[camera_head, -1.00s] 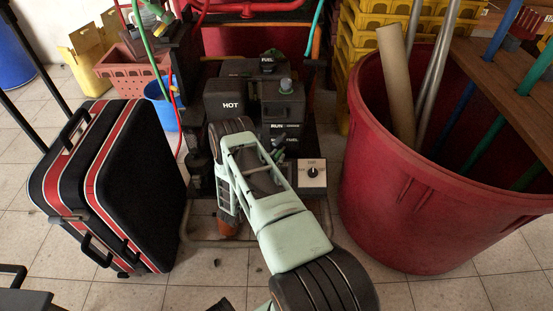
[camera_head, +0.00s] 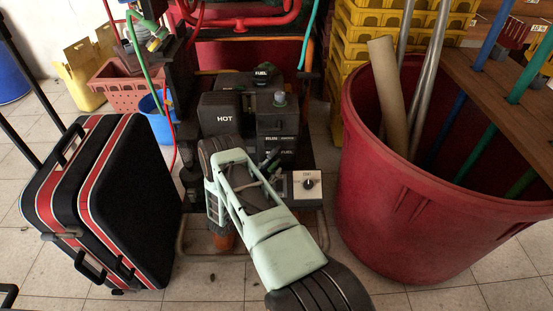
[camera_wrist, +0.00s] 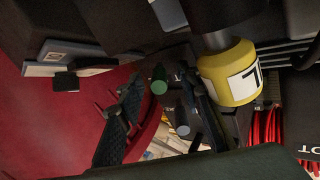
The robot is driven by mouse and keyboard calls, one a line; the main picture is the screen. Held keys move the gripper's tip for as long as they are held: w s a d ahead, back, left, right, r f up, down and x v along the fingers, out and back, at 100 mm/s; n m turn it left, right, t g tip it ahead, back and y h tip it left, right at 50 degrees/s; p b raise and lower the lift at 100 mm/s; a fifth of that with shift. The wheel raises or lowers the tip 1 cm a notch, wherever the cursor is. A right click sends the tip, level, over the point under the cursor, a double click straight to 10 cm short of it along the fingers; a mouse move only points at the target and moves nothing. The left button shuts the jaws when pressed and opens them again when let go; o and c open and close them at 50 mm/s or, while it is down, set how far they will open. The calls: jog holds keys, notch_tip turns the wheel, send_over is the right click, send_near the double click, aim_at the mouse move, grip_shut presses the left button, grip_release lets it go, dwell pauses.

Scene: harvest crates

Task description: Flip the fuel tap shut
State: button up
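The machine (camera_head: 221,120) stands ahead, with dark housings marked HOT, RUN and FUEL. I cannot make out the fuel tap for certain; a small green-tipped part (camera_wrist: 158,79) in the wrist view may be its lever. My gripper (camera_head: 271,163) reaches low in front of the machine, left of the white knob panel (camera_head: 305,186). In the wrist view my gripper (camera_wrist: 162,118) has its two dark textured fingers apart, and nothing is clearly held. The green part shows between and above the fingers; I cannot tell whether they touch it. My forearm hides the machine's lower front.
A big red bin (camera_head: 400,215) with poles stands close on the right. A black and red suitcase (camera_head: 140,205) stands on the left. In the wrist view a yellow cylinder (camera_wrist: 230,76) hangs close beside the right finger. Yellow crates (camera_head: 357,50) stack behind. Hoses hang at the back left.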

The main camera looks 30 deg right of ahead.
jog(key=shift+s+d, duration=0.1)
jog(key=shift+s, duration=0.05)
jog(key=shift+s+d+n+t+y, duration=0.1)
jog(key=shift+s+n+t+y, duration=0.25)
jog(key=shift+t, duration=0.2)
jog(key=shift+s+d+n+t+y, duration=0.1)
jog(key=shift+n+t+y, duration=0.15)
jog(key=shift+n+t, duration=0.25)
jog(key=p+v, duration=0.2)
jog(key=v, duration=0.8)
jog(key=shift+a+f, duration=0.25)
jog(key=shift+f, duration=0.15)
jog(key=shift+d, duration=0.1)
